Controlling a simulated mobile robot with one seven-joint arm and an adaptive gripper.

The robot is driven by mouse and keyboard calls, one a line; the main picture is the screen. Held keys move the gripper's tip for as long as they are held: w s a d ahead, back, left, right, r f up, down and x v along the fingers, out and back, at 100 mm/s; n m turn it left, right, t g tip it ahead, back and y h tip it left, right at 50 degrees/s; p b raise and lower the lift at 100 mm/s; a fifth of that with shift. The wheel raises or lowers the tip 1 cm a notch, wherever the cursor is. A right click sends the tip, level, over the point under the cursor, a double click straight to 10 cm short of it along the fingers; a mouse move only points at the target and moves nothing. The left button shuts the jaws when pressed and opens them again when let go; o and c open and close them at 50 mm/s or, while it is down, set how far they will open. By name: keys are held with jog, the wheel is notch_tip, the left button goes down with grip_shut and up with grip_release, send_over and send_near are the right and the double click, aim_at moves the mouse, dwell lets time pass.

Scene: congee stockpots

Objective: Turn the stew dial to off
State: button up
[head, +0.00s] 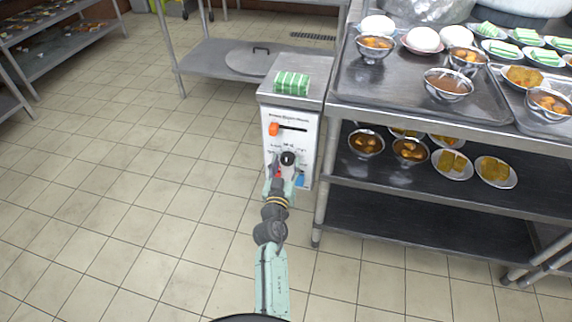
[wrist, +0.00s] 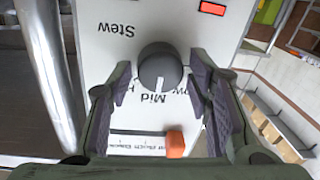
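The dial (wrist: 160,66) is a dark grey round knob on a white control panel (head: 302,137), with "Stew" printed upside down beside it in the wrist view. Its pale pointer line points down in the wrist view, toward the upside-down word "Mid". The dial also shows in the head view (head: 288,158), just beyond the gripper. My gripper (wrist: 161,80) is open, with one finger on each side of the dial and a visible gap to each. It faces the panel from the front (head: 284,172). I cannot make out an "off" label.
An orange slider knob (wrist: 175,145) sits on the same panel, with a red light (wrist: 212,8) at the other end. A green-and-white striped block (head: 292,83) lies on the cabinet top. A steel table with bowls (head: 400,118) stands close to the right. Floor to the left is clear.

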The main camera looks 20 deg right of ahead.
jog(key=c, duration=0.8)
jog(key=n+p, duration=0.1)
jog(key=n, duration=0.3)
jog(key=shift+r+n+g+p, duration=0.2)
jog(key=shift+n+g+p, duration=0.1)
jog(key=shift+p, duration=0.05)
jog(key=n+p, duration=0.1)
jog(key=n, duration=0.3)
jog(key=shift+w, duration=0.1)
jog(key=n+p, duration=0.1)
jog(key=n, duration=0.3)
jog(key=shift+a+n+g, duration=0.1)
jog(key=shift+n+g, duration=0.2)
jog(key=shift+n+h+p, duration=0.4)
jog(key=shift+n+p, duration=0.25)
jog(key=shift+n, duration=1.15)
